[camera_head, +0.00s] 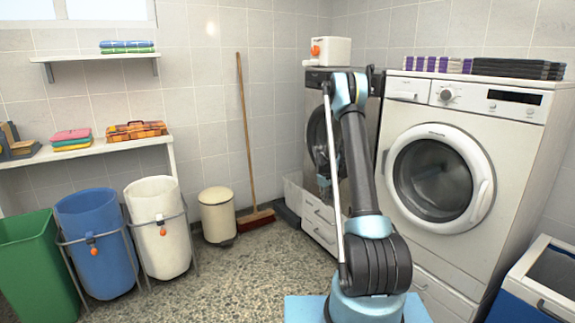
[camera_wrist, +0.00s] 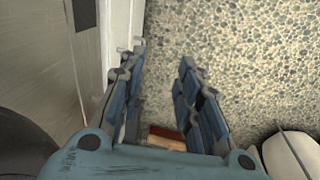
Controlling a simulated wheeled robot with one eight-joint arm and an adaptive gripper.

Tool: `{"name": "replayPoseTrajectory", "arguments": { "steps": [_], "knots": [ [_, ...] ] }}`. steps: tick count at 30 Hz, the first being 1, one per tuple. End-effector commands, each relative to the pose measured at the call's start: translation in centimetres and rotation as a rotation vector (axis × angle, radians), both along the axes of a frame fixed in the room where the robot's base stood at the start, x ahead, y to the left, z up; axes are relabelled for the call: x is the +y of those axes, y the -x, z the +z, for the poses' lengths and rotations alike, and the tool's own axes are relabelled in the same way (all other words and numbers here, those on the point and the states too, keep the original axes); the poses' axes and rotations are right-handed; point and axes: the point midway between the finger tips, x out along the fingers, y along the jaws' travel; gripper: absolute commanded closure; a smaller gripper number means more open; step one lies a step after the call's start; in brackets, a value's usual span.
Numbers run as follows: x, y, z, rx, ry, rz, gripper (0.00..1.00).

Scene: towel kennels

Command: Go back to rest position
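My gripper (camera_wrist: 160,65) shows in the wrist view with its two blue-padded fingers apart. Nothing is between the fingertips, only the speckled floor beyond. In the camera_head view my arm rises in front of the washing machines and bends over at its top; most of the gripper is hidden there behind the arm. In the wrist view the broom head (camera_wrist: 165,138) lies low between the finger bases. The cream pedal bin (camera_wrist: 290,155) is at the lower right.
A white washing machine (camera_head: 440,180) stands close to the right of my arm, a dark-fronted one (camera_head: 317,130) behind it. The broom (camera_head: 245,130) leans on the wall beside the bin (camera_head: 217,216). Blue (camera_head: 95,240) and white (camera_head: 158,225) baskets stand left. Floor between is clear.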

Motion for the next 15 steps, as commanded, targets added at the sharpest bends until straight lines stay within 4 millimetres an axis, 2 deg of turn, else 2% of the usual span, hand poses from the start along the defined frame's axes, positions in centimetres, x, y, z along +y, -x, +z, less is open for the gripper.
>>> {"name": "replayPoseTrajectory", "arguments": {
  "steps": [1,3,15],
  "knots": [
    [0.0,0.8,1.6,-0.002,-0.003,-0.006,0.69],
    [0.1,1.8,3.5,-0.006,-0.008,-0.018,0.69],
    [0.3,8.7,13.4,-0.026,-0.036,-0.081,0.69]
  ]
}}
